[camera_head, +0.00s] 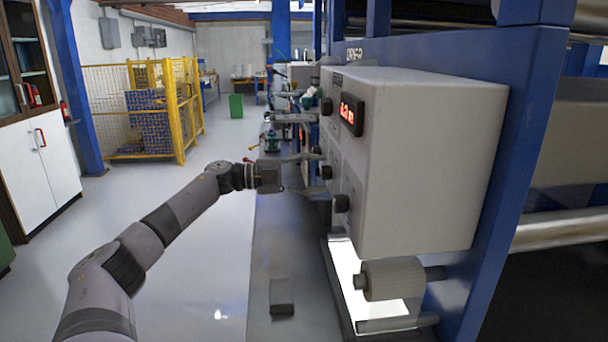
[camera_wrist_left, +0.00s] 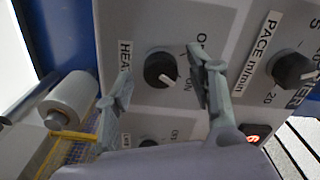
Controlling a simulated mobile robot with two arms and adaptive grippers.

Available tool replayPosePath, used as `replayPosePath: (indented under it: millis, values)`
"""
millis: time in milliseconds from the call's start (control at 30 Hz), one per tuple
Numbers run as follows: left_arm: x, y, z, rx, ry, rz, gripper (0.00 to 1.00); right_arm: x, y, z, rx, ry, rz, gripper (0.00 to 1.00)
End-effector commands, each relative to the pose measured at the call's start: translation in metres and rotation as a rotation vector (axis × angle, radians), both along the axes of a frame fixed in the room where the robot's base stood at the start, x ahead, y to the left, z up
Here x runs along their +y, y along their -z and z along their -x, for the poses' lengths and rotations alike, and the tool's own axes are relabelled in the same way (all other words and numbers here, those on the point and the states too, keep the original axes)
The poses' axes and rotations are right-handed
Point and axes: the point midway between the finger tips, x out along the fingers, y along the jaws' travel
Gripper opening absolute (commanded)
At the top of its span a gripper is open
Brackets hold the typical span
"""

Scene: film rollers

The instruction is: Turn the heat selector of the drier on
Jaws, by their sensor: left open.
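The heat selector (camera_wrist_left: 161,70) is a round black knob with a white pointer line on a light grey panel, beside a partly hidden label starting "HEA". Its pointer slants down to the right, towards a partly covered "ON" mark. My left gripper (camera_wrist_left: 160,63) is open, with one finger on each side of the knob and visible gaps between. In the head view my left gripper (camera_head: 318,175) reaches the knobbed front of the grey drier control box (camera_head: 430,130). Its fingers are spread around a knob there. My right gripper is not in view.
A pace knob (camera_wrist_left: 293,70) sits right of the heat selector, and another knob (camera_wrist_left: 149,143) sits below, partly covered by my gripper. A white roll (camera_head: 392,279) is mounted under the box. A blue frame (camera_head: 515,150) stands behind. The floor at left is open before the yellow fence (camera_head: 180,115).

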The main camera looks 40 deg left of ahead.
Motion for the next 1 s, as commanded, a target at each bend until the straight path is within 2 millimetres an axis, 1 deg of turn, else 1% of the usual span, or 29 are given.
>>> replayPosePath:
  millis: [133, 333, 500, 1000]
  values:
    - [0.009, 0.001, 0.01, 0.004, -0.002, -0.001, 0.51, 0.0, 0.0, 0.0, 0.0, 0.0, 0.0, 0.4]
    - [0.027, 0.002, 0.033, 0.008, -0.002, -0.004, 0.51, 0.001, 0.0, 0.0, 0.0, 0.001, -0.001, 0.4]
    - [0.039, 0.003, 0.048, 0.007, -0.002, -0.002, 0.51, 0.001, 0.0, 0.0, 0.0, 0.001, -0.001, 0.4]
    - [0.064, 0.0, 0.079, -0.001, -0.001, 0.002, 0.51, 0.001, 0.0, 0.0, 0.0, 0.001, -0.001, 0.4]
